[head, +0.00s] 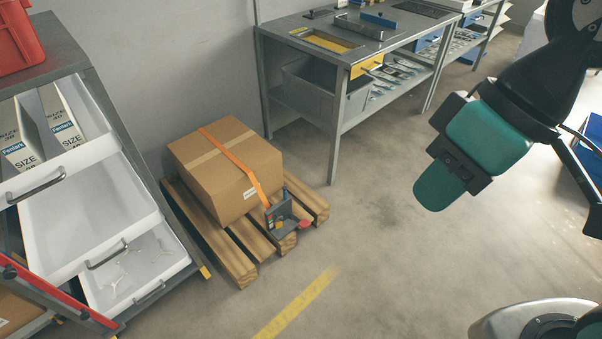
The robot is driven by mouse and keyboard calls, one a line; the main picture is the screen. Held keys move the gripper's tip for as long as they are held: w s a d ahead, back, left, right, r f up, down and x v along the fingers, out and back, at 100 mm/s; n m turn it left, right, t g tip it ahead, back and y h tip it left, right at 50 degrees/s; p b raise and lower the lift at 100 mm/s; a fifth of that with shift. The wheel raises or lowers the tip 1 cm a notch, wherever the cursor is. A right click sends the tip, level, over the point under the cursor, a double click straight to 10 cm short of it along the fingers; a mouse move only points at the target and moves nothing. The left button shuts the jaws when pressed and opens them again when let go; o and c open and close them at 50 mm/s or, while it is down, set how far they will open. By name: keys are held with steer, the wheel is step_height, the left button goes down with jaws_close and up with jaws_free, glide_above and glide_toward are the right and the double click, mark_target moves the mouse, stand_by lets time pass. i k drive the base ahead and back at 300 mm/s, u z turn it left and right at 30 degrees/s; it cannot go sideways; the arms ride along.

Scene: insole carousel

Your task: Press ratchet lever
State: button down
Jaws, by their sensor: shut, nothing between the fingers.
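A cardboard box (232,172) sits on a wooden pallet (238,262) left of centre in the head view. An orange strap (239,166) runs over the box and down its front to a dark grey ratchet (282,212) at the pallet's front right. A small red tip (304,224) sticks out at the ratchet's right side and looks like the end of its lever. My gripper (438,190), with teal fingers, hangs to the right of the pallet, clear of the ratchet. It is shut and empty.
A rack with white drawers (90,220) stands close left of the pallet, with a red bin (18,38) on top. A grey workbench (340,100) stands behind. The floor (400,265) between pallet and my gripper is clear, with a yellow line (300,303).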

mark_target(304, 223)
steer(key=u, duration=0.55)
steer(key=i, duration=1)
steer(key=z, duration=0.4)
